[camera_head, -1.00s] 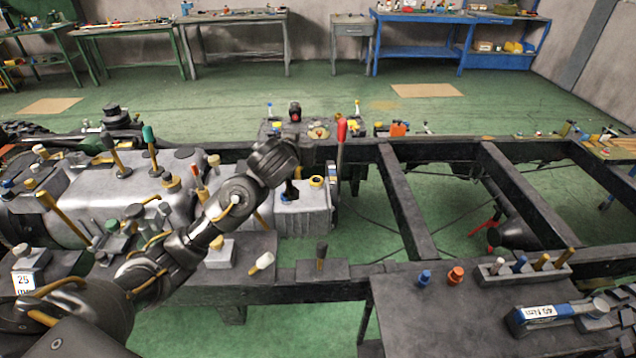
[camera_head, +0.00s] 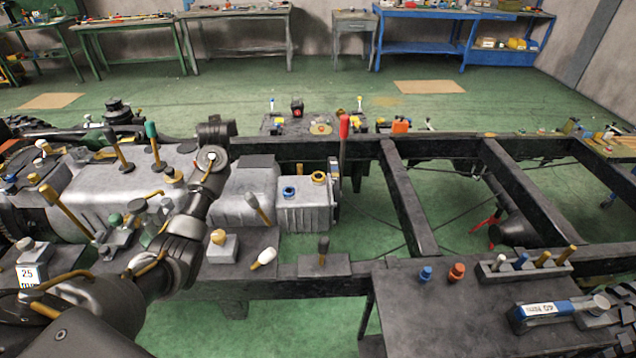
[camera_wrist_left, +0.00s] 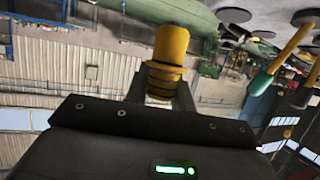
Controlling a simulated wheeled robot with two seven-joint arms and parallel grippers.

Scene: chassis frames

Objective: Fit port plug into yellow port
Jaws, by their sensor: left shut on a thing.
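The yellow port (camera_head: 319,178) is a yellow ring with a dark centre on top of a grey ribbed box (camera_head: 305,212). A blue port (camera_head: 289,192) sits beside it, to the left. My left gripper (camera_head: 215,130) is raised to the left of the box, above the big grey housing, apart from the ports. In the left wrist view it is shut on a ribbed yellow plug (camera_wrist_left: 168,62), which sticks out beyond the fingers. The plug cannot be made out in the head view. My right gripper is not in view.
Upright levers, including a red-topped one (camera_head: 344,128) close behind the box and a green-topped one (camera_head: 151,131), rise around the housing. A blue plug (camera_head: 425,274) and an orange plug (camera_head: 456,273) stand on the dark table at right. Open gaps lie between the frame beams.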

